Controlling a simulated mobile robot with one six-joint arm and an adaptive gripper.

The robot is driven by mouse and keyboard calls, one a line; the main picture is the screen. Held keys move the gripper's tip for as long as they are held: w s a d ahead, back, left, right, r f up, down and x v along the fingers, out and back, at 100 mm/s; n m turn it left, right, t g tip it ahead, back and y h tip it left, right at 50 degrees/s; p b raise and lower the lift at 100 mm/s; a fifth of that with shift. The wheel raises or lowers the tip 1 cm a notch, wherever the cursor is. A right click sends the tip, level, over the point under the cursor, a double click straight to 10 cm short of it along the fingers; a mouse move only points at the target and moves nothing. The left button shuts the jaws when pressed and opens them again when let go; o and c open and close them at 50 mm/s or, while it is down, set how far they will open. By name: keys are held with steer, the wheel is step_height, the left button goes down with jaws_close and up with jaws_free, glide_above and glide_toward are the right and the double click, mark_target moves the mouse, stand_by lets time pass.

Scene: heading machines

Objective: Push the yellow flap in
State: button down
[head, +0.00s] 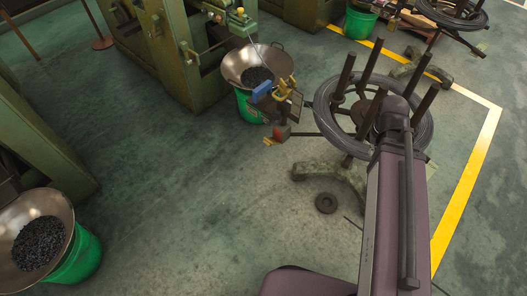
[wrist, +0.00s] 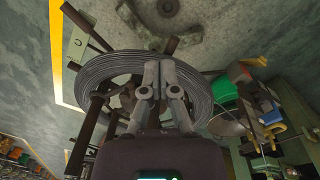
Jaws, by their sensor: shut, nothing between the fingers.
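No part is plainly marked as the yellow flap. Lower on the stand, a small yellow piece (head: 268,141) sits beside a red block (head: 281,132). In the wrist view, yellow parts (wrist: 271,117) show at the right, apart from my gripper. My gripper (wrist: 159,66) is shut and empty, seen in front of the wire coil. In the head view its fingers are hidden behind my arm.
A wire coil (head: 328,129) on a reel with dark upright posts stands close to the stand. A metal bowl (head: 232,66) of dark parts rests on a green bucket (head: 246,108). A green machine (head: 172,50) stands behind.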

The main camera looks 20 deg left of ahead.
steer(key=w+a+f+n+t+h+b, duration=0.15)
steer(key=w+a+f+n+b, duration=0.35)
steer(key=a+f+n+b, duration=0.5)
steer(key=n+t+h+b, duration=0.2)
steer(key=n+t+b, duration=0.7)
steer(key=n+b, duration=1.8)
glide_toward(271, 142)
steer(key=s+a+f+m+b, duration=0.4)
steer(key=s+f+m+b, duration=0.2)
steer(key=m+b, duration=0.1)
steer(key=shift+w+a+r, duration=0.1)
steer(key=shift+r, duration=0.1)
steer(key=shift+w+f, duration=0.1)
steer(key=w+d+f+b, duration=0.2)
steer(key=w+d, duration=0.2)
steer(key=w, duration=0.6)
steer(key=shift+w+d, duration=0.15)
steer(key=shift+d, duration=0.05)
steer(key=shift+a, duration=0.1)
